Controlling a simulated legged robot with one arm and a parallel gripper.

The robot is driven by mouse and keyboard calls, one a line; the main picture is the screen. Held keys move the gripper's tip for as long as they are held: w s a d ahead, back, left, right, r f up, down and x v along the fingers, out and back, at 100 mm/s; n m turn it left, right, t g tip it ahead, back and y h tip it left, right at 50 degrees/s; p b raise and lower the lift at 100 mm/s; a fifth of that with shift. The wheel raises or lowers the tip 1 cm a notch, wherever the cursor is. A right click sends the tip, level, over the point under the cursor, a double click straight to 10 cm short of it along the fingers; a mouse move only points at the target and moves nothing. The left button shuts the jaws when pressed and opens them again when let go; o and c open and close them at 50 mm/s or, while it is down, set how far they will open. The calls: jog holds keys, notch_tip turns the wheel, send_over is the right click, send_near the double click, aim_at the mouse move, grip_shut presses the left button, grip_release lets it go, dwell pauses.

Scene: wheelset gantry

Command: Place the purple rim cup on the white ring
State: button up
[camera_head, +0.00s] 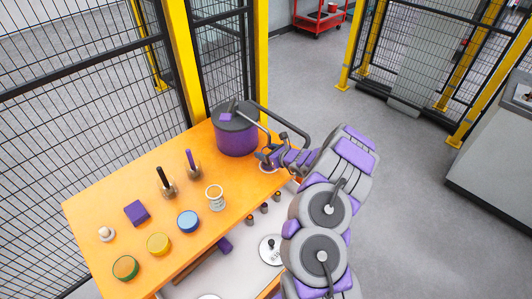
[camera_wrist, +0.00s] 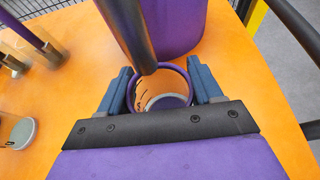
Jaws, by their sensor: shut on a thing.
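The purple rim cup (camera_wrist: 186,72) sits between the two blue-grey fingers of my gripper (camera_wrist: 161,92) in the wrist view, with its mouth facing the camera. My gripper is shut on it. A pale round shape (camera_wrist: 167,102) shows inside the rim; I cannot tell whether it is the cup's bottom or the white ring beneath. In the head view my gripper (camera_head: 268,159) is low over the right end of the orange table, beside the purple drum. The cup is small there and partly hidden by my gripper. I cannot tell whether it touches the table.
The purple drum (camera_head: 236,139) stands close beyond my gripper. A white jar (camera_head: 214,197), two upright rods in holders, a purple block (camera_head: 137,212) and several round tins stand to the left on the orange table (camera_head: 105,190). Yellow-framed mesh fencing is behind.

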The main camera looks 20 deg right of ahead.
jog(key=shift+f, duration=0.15)
jog(key=o, duration=1.1)
jog(key=shift+c, duration=0.2)
